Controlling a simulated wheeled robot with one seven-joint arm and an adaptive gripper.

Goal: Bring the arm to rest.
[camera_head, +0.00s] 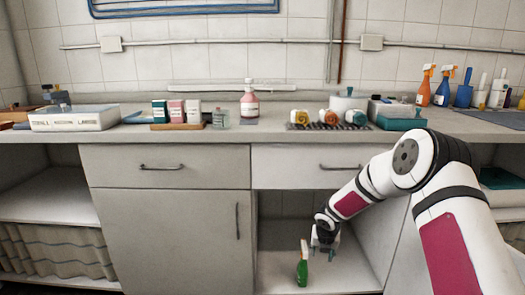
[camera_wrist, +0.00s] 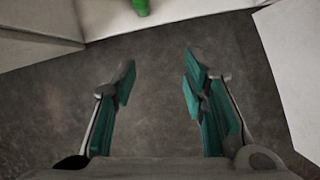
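My gripper (camera_head: 324,250) hangs at the end of my arm, low in front of the open compartment under the counter. In the wrist view my gripper (camera_wrist: 160,75) is open, with its two teal-padded fingers apart and only dark floor between them. A green spray bottle with a light top (camera_head: 302,268) stands upright in the compartment, just left of my gripper in the head view. Its green lower part also shows at the top edge of the wrist view (camera_wrist: 141,6), beyond the fingertips and not touching them.
The compartment's pale bottom board (camera_head: 345,274) has bare room right of the bottle. A closed drawer (camera_head: 300,166) is above it, and a closed cabinet door (camera_head: 170,240) is to the left. The counter above holds several bottles, boxes and a rack (camera_head: 328,127).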

